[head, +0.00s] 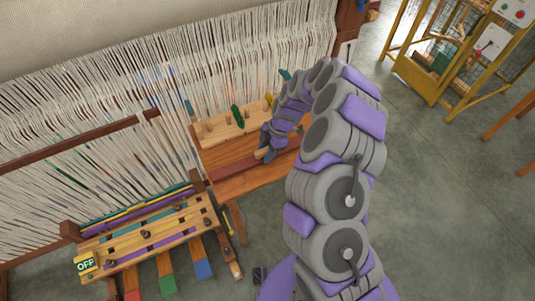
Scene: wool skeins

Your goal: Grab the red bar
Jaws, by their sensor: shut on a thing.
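A long dark red bar (236,167) lies along the wooden bench beside the loom in the head view. My gripper (263,154) reaches down over the bench from the right and is shut at the middle of this bar, by a small tan wooden piece (261,154). The fingers and arm hide part of the bar, so the exact grip is hard to see.
A peg board (222,128) with coloured spools stands behind the bar. White loom threads (90,110) fill the left. A pedal frame (150,232) with an OFF sign (86,265) stands at lower left. A yellow cage (440,65) is at upper right. Grey floor (440,200) is clear at right.

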